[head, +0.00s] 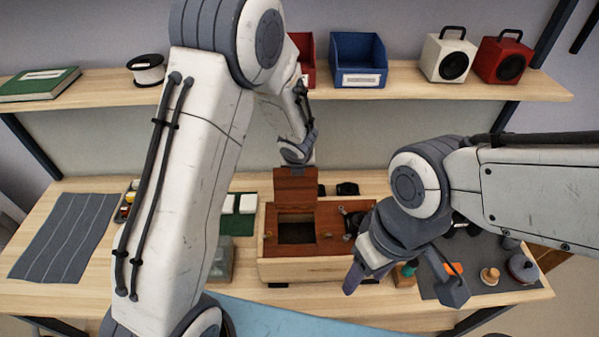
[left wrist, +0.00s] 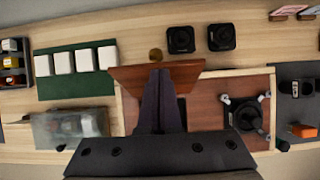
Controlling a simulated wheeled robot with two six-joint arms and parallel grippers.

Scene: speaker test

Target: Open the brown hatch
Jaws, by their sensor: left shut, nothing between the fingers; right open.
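The brown hatch (head: 296,187) stands up, open, at the back of a wooden box (head: 335,268). A dark square opening (head: 296,232) shows in front of it. In the left wrist view the hatch (left wrist: 120,78) shows its upper edge, with my left gripper (left wrist: 160,76) overlapping it. Those fingers are shut and empty; whether they touch the hatch I cannot tell. In the head view the hatch hides the left fingertips. My right gripper (head: 402,284) is open and empty, in front of the box's right side.
A black knob-like fitting (left wrist: 246,115) sits on the box's right part. Two black blocks (left wrist: 200,38) stand behind. A green mat (left wrist: 75,88) with white blocks and a clear case (left wrist: 70,127) lie left. A grey mat (head: 500,265) with small parts is right.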

